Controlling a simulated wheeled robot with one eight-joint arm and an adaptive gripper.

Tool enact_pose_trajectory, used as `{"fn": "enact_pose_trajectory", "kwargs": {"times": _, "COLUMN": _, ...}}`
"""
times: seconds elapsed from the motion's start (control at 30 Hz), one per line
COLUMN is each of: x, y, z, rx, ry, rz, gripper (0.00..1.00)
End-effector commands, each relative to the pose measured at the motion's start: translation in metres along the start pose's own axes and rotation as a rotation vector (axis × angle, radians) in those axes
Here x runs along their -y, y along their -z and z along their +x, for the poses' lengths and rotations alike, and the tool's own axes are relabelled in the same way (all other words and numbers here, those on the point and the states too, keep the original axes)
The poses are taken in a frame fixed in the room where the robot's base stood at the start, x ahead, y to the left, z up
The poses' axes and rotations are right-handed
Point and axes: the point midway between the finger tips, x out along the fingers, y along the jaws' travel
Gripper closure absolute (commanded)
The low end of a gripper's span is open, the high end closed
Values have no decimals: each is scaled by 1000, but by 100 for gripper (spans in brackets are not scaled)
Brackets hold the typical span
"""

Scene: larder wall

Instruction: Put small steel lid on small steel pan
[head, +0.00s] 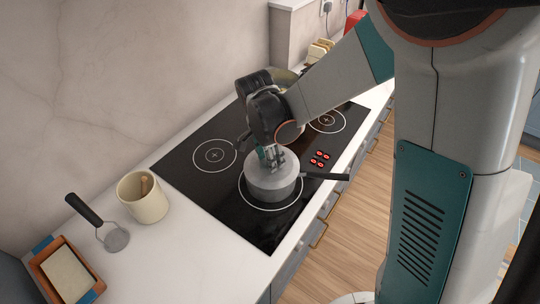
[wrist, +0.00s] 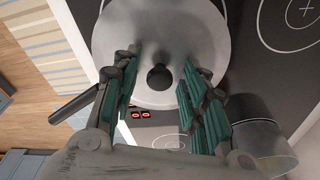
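The small steel pan (head: 271,190) stands on the front burner of the black hob, its dark handle (head: 325,177) pointing right. The handle also shows at the left of the wrist view (wrist: 75,103). The small steel lid (head: 258,168) lies on top of the pan and looks level, covering its mouth. Its dark knob (wrist: 160,77) is in the middle of the wrist view. My gripper (head: 272,155) is directly above the lid. In the wrist view my gripper (wrist: 160,88) is open, its green-padded fingers on either side of the knob with gaps showing.
The black hob (head: 190,175) has other empty burner rings and red lit controls (head: 320,158). Another dark pot (wrist: 258,130) stands beside the pan, mostly behind my arm in the head view.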

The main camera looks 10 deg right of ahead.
Motion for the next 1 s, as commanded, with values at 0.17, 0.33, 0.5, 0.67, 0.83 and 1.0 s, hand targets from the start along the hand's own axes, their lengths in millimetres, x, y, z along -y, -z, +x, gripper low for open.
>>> {"fn": "enact_pose_trajectory", "kwargs": {"times": 0.17, "x": 0, "y": 0, "z": 0, "rx": 0, "ry": 0, "rz": 0, "gripper": 59}}
{"fn": "enact_pose_trajectory", "kwargs": {"times": 0.33, "x": 0, "y": 1, "z": -4, "rx": 0, "ry": 0, "rz": 0, "gripper": 59}}
{"fn": "enact_pose_trajectory", "kwargs": {"times": 0.5, "x": 0, "y": 2, "z": -22, "rx": 0, "ry": 0, "rz": 0, "gripper": 59}}
{"fn": "enact_pose_trajectory", "kwargs": {"times": 0.67, "x": 0, "y": 2, "z": -54, "rx": 0, "ry": 0, "rz": -1, "gripper": 59}}
{"fn": "enact_pose_trajectory", "kwargs": {"times": 0.83, "x": 0, "y": 2, "z": -85, "rx": 0, "ry": 0, "rz": -1, "gripper": 59}}
{"fn": "enact_pose_trajectory", "kwargs": {"times": 1.0, "x": 0, "y": 2, "z": -112, "rx": 0, "ry": 0, "rz": 0, "gripper": 59}}
